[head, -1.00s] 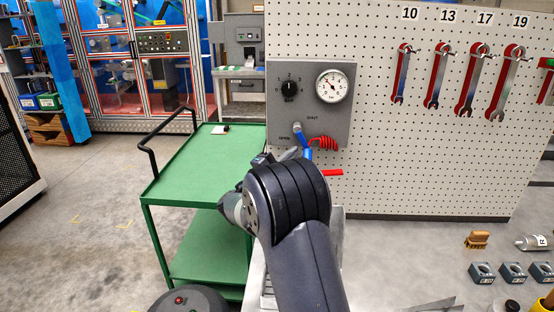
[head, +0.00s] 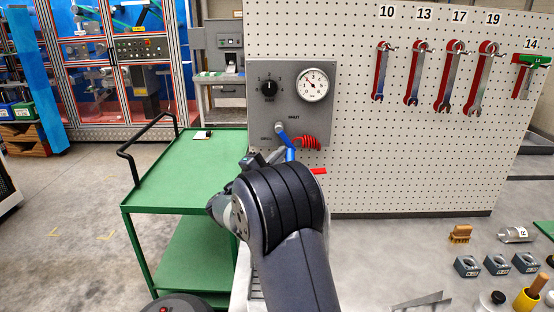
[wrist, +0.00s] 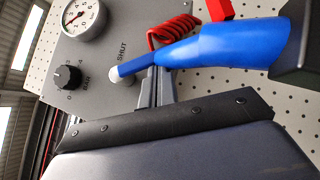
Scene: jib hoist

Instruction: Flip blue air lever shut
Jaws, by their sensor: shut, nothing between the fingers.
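The blue air lever (head: 287,143) is on the grey panel (head: 314,122). It slants down and slightly right from its round pivot, below the word SHUT. In the wrist view the lever (wrist: 140,64) runs from the pale pivot toward a wider blue part at the upper right. My gripper (head: 277,155) is shut and empty, close to the lever on its left in the head view; my arm hides much of it. In the wrist view its narrow grey fingers (wrist: 156,88) end right beside the lever. I cannot tell whether they touch it.
The panel also carries a black knob (head: 269,88), a pressure gauge (head: 313,85) and a red coiled hose (head: 308,142). A green cart (head: 180,175) stands at left. Wrenches (head: 415,75) hang on the pegboard (head: 370,170). Small blocks (head: 467,266) lie on the bench at right.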

